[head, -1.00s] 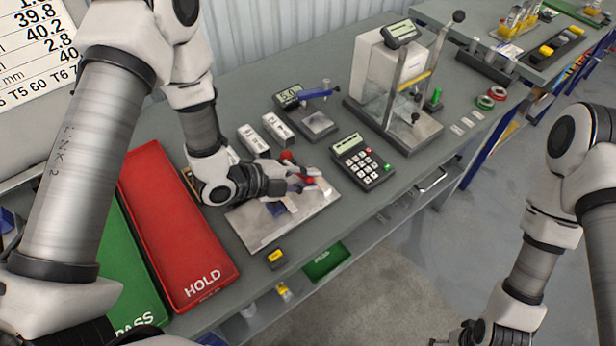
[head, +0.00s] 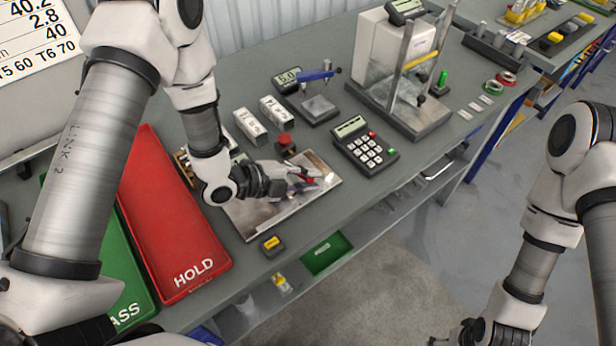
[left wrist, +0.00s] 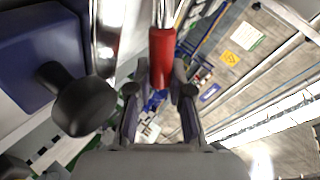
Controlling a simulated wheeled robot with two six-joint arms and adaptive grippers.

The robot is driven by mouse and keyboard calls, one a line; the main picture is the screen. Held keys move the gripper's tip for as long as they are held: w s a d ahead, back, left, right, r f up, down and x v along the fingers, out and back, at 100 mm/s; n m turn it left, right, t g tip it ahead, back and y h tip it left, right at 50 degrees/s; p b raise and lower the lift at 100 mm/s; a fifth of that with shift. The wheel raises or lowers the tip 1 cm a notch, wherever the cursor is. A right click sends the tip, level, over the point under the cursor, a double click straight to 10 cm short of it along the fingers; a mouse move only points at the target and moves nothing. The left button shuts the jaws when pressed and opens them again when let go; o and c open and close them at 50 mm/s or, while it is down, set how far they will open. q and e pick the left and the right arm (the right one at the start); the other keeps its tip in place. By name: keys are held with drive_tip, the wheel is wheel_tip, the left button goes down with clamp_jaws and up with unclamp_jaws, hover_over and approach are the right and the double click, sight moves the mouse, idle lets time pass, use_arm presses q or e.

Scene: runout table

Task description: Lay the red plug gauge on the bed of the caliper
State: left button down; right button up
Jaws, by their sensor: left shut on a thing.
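My left gripper (head: 304,180) is shut on the red plug gauge (head: 312,183), low over a shiny metal plate. In the left wrist view the gauge (left wrist: 161,55) sits between the two fingers (left wrist: 160,92), with a bright metal pin at its upper end. Its contact with the plate is unclear. The caliper appears to be the small device with a display reading 5.0 and a blue arm (head: 314,77). Its grey bed (head: 318,108) is bare and lies beyond the gripper, up and slightly right. My right gripper (head: 478,334) is at the bottom edge, partly cut off.
The shiny plate (head: 262,217) lies at the table's front. A keypad (head: 364,147) is right of the plate. The red HOLD tray (head: 170,215) is left.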

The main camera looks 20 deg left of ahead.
use_arm(q)
drive_tip(key=c, duration=1)
unclamp_jaws()
drive_tip(key=v, duration=1.2)
